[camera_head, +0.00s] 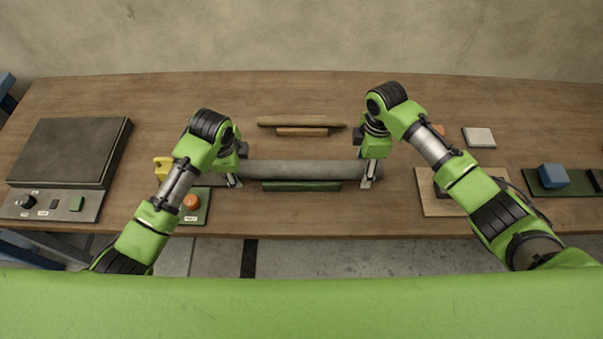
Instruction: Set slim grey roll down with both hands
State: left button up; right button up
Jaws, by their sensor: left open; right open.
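The slim grey roll (300,169) lies level across the middle of the wooden table, just behind a low green block (301,186). I cannot tell whether it rests on something or is held a little above the table. My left gripper (233,181) is open at the roll's left end. The arms and grippers hide parts of both ends.
A brown roll (301,121) lies on a small block behind. A dark scale-like device (70,152) stands at the left. A green plate with an orange button (191,202) is beside my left arm. A blue block (553,176) and a pale block (478,137) lie right.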

jog(key=shift+r, duration=0.1)
pick_arm(q)
jog(key=v, duration=1.2)
pick_arm(e)
notch_tip(320, 180, up, 12)
dwell(0.3)
